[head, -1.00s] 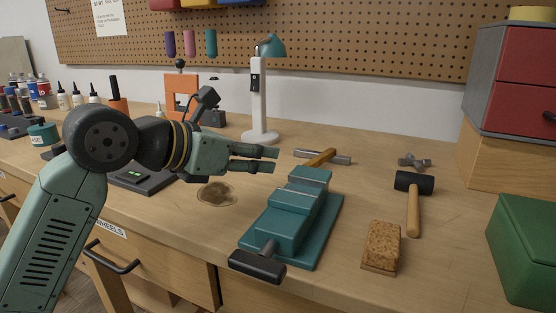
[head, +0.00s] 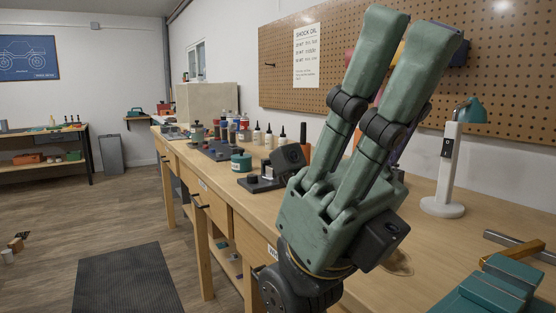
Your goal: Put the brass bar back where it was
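A brass-coloured bar or handle (head: 517,253) lies on the bench at the lower right of the head view, beside a grey metal piece (head: 513,241) and behind the teal vise (head: 490,293). I cannot tell whether it is a separate bar or part of a tool. The vise is cut off by the picture edge. My gripper (head: 412,22) is raised above the bench, left of the vise, with its fingers pointing up.
A lamp (head: 447,175) stands on the bench right of my gripper. Bottles (head: 268,138), a teal jar (head: 241,162) and a black device (head: 262,182) stand to its left. Open floor with a dark mat (head: 125,280) lies left of the workbench (head: 225,205). Another bench (head: 42,145) stands far left.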

